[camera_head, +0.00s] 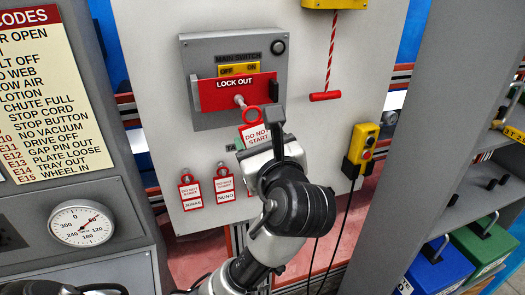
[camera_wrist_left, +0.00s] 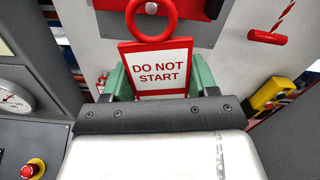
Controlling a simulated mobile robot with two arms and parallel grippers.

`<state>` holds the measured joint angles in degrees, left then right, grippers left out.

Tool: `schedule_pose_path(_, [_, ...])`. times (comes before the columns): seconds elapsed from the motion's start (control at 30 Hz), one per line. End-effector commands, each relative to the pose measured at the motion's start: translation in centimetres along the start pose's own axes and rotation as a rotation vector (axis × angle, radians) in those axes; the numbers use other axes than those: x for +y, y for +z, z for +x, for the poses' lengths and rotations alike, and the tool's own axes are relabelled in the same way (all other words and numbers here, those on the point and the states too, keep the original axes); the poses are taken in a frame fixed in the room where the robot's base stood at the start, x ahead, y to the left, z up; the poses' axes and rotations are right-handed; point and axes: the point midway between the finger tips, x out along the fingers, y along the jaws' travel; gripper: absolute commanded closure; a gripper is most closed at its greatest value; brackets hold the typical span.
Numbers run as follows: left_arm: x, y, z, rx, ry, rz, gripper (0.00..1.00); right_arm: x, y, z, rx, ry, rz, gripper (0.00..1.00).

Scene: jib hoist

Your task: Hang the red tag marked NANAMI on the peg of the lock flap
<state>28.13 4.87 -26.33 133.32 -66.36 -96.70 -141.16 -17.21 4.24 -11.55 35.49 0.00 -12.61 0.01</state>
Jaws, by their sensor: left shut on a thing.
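My left gripper (camera_head: 256,138) is shut on a red-and-white tag (camera_head: 254,133) reading DO NOT START. In the left wrist view the tag (camera_wrist_left: 160,67) stands upright between green fingers, its red ring (camera_wrist_left: 135,22) on top. The tag's lower part is hidden, so no name can be read. The red lock flap (camera_head: 220,94), marked LOCK OUT, lies across the grey main switch box. Its pale peg (camera_head: 239,100) sticks out just above and left of the ring. In the left wrist view the peg's end (camera_wrist_left: 151,8) shows within the ring's outline; I cannot tell whether it passes through.
Two red tags (camera_head: 190,192) (camera_head: 224,187) hang below the box; another beside them is partly hidden. A red pull handle (camera_head: 325,96) hangs on a cord at right. A yellow pendant control (camera_head: 361,144) hangs lower right. A gauge panel (camera_head: 82,222) stands left, shelves (camera_head: 470,180) right.

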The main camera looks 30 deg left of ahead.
Motion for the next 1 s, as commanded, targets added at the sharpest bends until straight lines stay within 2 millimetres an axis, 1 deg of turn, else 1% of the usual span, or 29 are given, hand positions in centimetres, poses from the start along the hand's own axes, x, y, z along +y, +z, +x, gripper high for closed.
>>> schedule_pose_path(0.03, [0.1, -0.2, 0.3, -0.002, 0.001, -0.001, 0.64, 0.0, 0.1, 0.4, 0.000, 0.000, 0.000, 0.57])
schedule_pose_path(0.8, [0.2, -0.5, 4.9, -0.002, 0.002, -0.001, 0.64, 0.6, 0.5, 3.8, -0.002, 0.008, -0.002, 0.57])
schedule_pose_path(0.87, [0.1, -0.3, 5.3, 0.001, 0.002, 0.002, 0.64, 0.6, 0.4, 3.0, -0.002, 0.008, -0.001, 0.57])
schedule_pose_path(1.0, [0.1, -0.6, 6.0, 0.001, 0.001, 0.002, 0.64, 0.6, 0.3, 2.4, -0.001, 0.008, -0.001, 0.57])
